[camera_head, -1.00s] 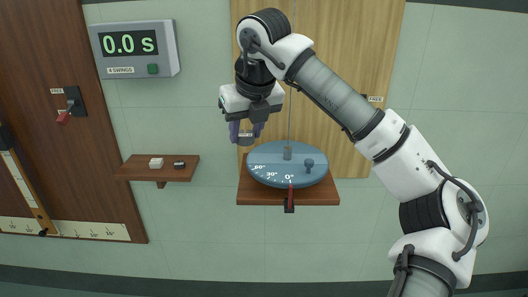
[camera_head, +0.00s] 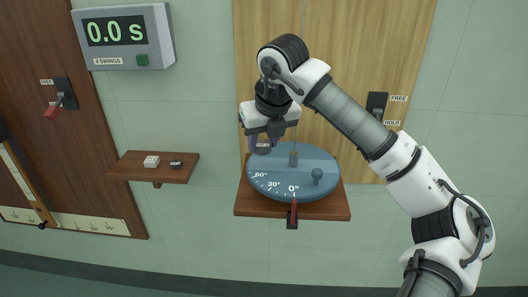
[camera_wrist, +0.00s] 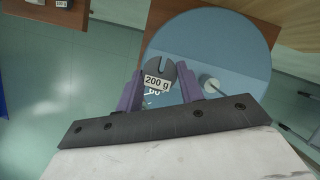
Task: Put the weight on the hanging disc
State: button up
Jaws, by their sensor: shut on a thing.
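A grey slotted weight (camera_head: 263,146) is between the purple fingers of my gripper (camera_head: 265,143). The wrist view shows this weight (camera_wrist: 160,72) with its slot and a "200 g" label, gripped by both fingers. The disc (camera_wrist: 235,45) lies behind the weight in the wrist view.
A wooden shelf (camera_head: 243,208) is under the disc, with a red pointer (camera_head: 293,212) at its front. A timer (camera_head: 124,36) reads 0.0 s. A FREE/HOLD switch (camera_head: 377,104) is right of the arm.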

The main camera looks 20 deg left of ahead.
aim_at(265, 146)
jog(key=shift+f, duration=1.75)
jog(key=shift+f, duration=0.15)
jog(key=o, duration=1.1)
jog(key=shift+r, duration=0.25)
jog(key=b+v, duration=0.1)
jog(key=v, duration=1.1)
